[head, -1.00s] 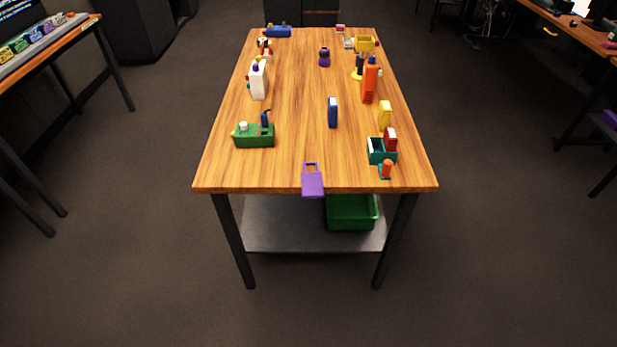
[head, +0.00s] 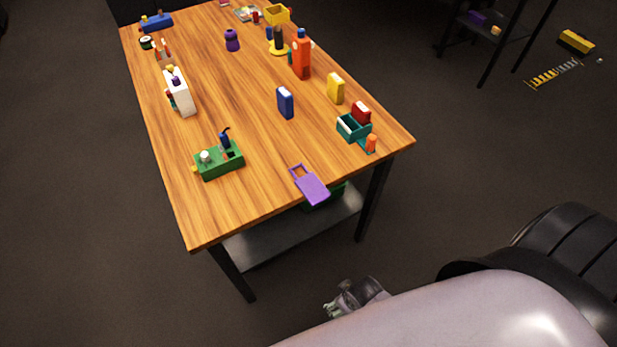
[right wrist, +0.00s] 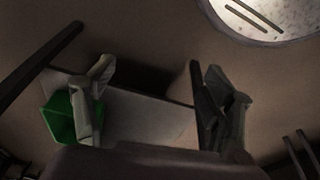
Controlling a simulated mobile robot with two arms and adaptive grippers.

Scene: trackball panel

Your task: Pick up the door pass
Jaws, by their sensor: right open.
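A flat purple tag with a loop, which looks like the door pass (head: 312,187), lies at the near edge of the wooden table (head: 262,190). Its broad part sticks out past the edge and its loop lies on the top. My right gripper (head: 331,306) is low in front of the table, below the tag and apart from it. In the right wrist view my right gripper (right wrist: 153,85) has its fingers spread with nothing held between them. The tag cannot be made out in that view. My left gripper is not in view.
A green block (head: 220,160) with small parts and a teal box (head: 352,128) stand near the front. A blue box (head: 285,102), a yellow box (head: 335,88) and an orange bottle (head: 301,57) stand farther back. A green bin (right wrist: 60,117) sits on the grey lower shelf (right wrist: 150,118).

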